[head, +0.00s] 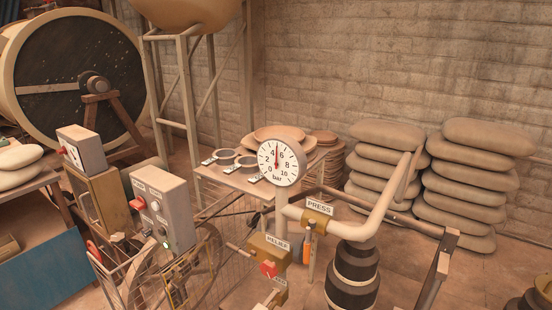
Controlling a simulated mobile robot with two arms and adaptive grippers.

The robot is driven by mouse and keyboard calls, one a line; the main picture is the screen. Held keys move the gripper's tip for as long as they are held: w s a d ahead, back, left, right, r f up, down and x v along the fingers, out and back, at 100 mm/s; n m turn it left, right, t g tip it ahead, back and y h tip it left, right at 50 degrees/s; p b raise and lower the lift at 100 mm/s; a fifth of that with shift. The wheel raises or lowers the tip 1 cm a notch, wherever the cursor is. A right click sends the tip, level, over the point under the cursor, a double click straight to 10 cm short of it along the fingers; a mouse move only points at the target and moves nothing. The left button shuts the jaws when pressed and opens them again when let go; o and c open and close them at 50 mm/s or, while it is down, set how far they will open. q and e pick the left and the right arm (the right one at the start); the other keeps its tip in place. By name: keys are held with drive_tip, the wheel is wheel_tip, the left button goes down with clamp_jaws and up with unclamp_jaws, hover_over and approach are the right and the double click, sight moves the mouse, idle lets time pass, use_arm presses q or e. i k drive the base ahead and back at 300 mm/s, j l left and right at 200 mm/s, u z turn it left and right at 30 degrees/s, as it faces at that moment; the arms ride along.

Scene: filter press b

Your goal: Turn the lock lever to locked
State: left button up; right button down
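I cannot tell for sure which part is the lock lever. A brass valve block marked RELIEF (262,250) carries a red knob (268,269). Below it, a pale handle (270,302) is partly cut off by the lower edge. Neither of my grippers shows in the head view.
A round gauge (281,163) reads near 5 bar. A pale pipe (375,213) with a brass PRESS valve (317,219) runs beside it. A wire cage guard (240,232) surrounds a wheel. Stacked sacks (385,165) stand by the wall. A small table (215,175) holds dishes.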

sight(237, 250)
drive_tip(key=z, duration=0.35)
drive_tip(key=i+j+z, duration=0.15)
drive_tip(key=j+z, duration=0.6)
drive_tip(key=j, duration=0.15)
drive_tip(key=j+z, duration=0.35)
drive_tip(key=j, duration=0.15)
drive_tip(key=i, duration=0.05)
